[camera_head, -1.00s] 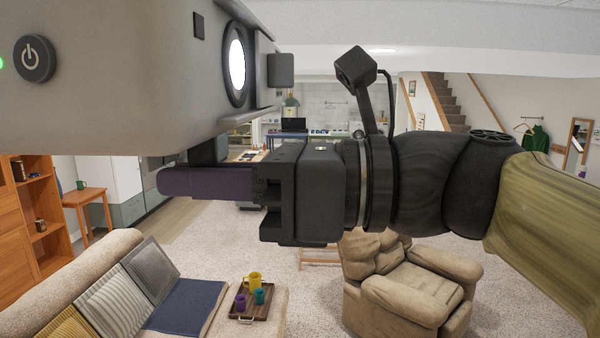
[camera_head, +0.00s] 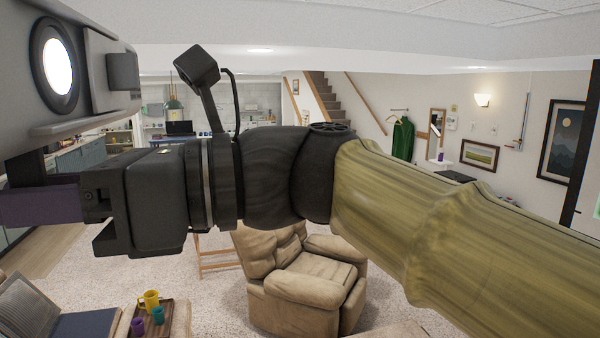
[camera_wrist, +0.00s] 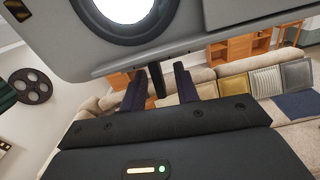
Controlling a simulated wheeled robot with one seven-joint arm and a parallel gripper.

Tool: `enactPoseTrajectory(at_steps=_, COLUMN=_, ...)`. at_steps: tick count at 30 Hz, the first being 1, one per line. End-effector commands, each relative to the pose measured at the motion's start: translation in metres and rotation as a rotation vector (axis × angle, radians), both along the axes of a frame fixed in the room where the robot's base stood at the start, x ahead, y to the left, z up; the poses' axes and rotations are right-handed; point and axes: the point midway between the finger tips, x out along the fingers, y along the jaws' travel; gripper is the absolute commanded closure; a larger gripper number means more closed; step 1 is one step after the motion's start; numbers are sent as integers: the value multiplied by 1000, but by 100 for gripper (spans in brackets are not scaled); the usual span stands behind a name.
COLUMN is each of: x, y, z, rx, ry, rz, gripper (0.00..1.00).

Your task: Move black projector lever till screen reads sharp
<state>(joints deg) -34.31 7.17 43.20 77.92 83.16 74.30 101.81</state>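The grey projector (camera_head: 60,120) fills the upper left of the head view, its round lens (camera_head: 57,66) glowing white. It also spans the top of the wrist view (camera_wrist: 230,45). A short black lever (camera_wrist: 157,80) hangs from its underside and shows in the head view (camera_head: 25,168) too. My gripper (camera_wrist: 160,75) is below the projector, with one dark purple finger on each side of the lever. Gaps show between the lever and both fingers, so it looks open around the lever. In the head view only the near finger (camera_head: 40,205) shows. No readable screen picture is in view.
A beige recliner (camera_head: 305,280) stands below my arm. A wooden tray (camera_head: 168,318) with coloured mugs is at the lower left. A sofa with cushions (camera_wrist: 235,92) lies behind the gripper. A dark upright bar (camera_head: 585,150) stands at the right edge.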

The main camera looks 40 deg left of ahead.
Motion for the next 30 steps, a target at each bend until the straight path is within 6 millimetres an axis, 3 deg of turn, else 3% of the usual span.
enactPoseTrajectory(at_steps=5, x=16, y=-8, z=-3, rx=1, ry=0, rz=-4, gripper=69)
enactPoseTrajectory(at_steps=24, x=126, y=-69, z=-2, rx=3, ry=0, rz=-4, gripper=69)
enactPoseTrajectory(at_steps=30, x=148, y=-82, z=0, rx=3, ry=1, rz=-2, gripper=69)
